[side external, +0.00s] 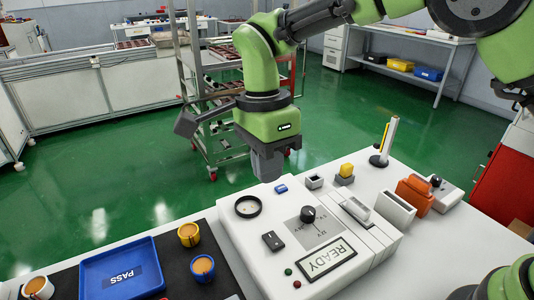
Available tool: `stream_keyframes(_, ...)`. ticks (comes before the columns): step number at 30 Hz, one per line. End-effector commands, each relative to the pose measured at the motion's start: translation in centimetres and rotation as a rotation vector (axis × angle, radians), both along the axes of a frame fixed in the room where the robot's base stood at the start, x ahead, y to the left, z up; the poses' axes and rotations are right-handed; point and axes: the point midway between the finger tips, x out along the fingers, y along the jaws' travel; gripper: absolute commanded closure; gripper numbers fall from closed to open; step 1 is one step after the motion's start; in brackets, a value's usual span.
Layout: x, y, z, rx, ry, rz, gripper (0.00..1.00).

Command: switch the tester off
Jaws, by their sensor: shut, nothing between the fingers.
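The tester (240,232) is a white box at the front edge of the white table, with a display (326,260) that reads READY. A black knob (307,214) sits on a grey labelled plate; its lettering is too small to read surely. A small black switch (272,240) lies left of the knob, and its position is unclear. A green and a red light (297,284) sit near the front edge. A black ring (248,206) is on the top, back left. My gripper (267,174) points down with its fingers shut and empty, above the tester's back edge and apart from it.
A blue PASS tray (122,272) and several cups (189,234) with yellow, blue and white outsides stand on a dark mat at left. Small blocks (345,172), an orange piece (414,195) and an upright yellow-white post (384,142) stand behind and to the right.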

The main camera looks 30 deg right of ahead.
Motion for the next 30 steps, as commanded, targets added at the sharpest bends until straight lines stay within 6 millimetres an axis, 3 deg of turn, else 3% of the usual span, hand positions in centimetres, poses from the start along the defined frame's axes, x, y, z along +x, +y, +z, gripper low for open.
stream_keyframes(6, 0.2, 0.0, 1.8, 0.0, -0.001, -0.001, 1.0)
stream_keyframes(30, -1.2, 0.2, 2.1, 0.0, 0.002, -0.001, 1.0)
